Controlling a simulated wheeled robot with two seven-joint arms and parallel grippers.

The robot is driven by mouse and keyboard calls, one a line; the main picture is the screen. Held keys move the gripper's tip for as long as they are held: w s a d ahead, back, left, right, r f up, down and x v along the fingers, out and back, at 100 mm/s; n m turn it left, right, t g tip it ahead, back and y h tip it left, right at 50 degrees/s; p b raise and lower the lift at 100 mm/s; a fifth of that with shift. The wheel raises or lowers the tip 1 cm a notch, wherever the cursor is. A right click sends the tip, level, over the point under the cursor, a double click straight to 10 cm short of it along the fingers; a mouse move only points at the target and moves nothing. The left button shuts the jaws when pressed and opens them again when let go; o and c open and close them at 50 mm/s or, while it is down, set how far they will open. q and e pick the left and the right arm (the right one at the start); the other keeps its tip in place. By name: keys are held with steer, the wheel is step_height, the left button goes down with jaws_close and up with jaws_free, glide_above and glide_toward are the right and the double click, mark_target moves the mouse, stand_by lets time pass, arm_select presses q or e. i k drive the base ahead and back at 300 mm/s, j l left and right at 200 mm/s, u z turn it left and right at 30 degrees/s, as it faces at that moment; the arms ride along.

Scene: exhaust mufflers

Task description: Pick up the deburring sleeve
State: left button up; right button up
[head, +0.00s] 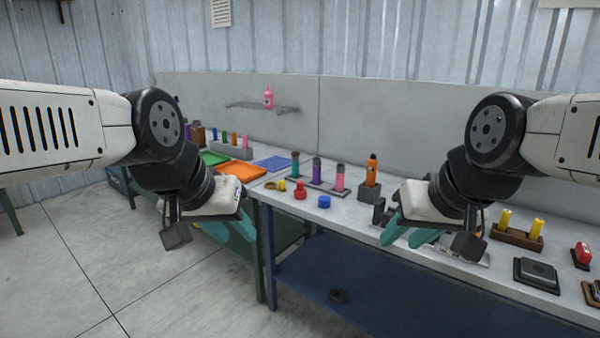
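I cannot tell for sure which object is the deburring sleeve; no label can be read at this size. Upright coloured cylinders stand on the grey bench: teal (295,166), purple (316,168), pink (340,178) and orange (371,172). A red cap-like piece (300,191) and a blue one (324,202) sit in front of them. My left gripper (230,231), with teal fingers, hangs in front of the bench's left part, open and empty. My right gripper (410,236) is over the bench front, open, with nothing seen between its fingers. It hides part of the bench behind it.
Yellow cylinders (505,220) stand in a brown holder (517,238) at the right, near a dark square block (537,273) and a red piece (582,253).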

mark_target(300, 192)
steer(key=i+j+z, duration=0.15)
steer(key=i, duration=0.35)
steer(key=i+j+z, duration=0.15)
steer(key=i, duration=0.4)
steer(key=i+j+z, duration=0.15)
steer(key=i+j, duration=0.15)
steer(key=i, duration=0.2)
